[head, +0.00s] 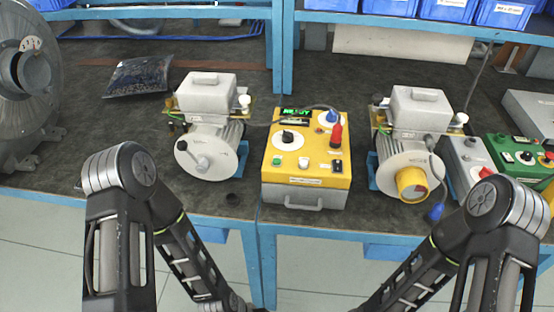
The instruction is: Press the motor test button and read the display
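A yellow-topped test box (308,176) sits at the bench's front edge, between two motors. Its small display (295,113) glows green and seems to read "READY". Its top carries a black knob (287,137), a white button (304,162), a greenish-white button (277,160), a black switch (337,166) and a red plug-like part (335,134). Labels are too small to read, so I cannot tell which is the motor test button. My two arms reach down in front of the bench. Both grippers are out of view below, and nothing of mine touches the box.
A green-topped box (520,157) is farther right. A dark cable runs to the test box. Blue shelf posts stand behind.

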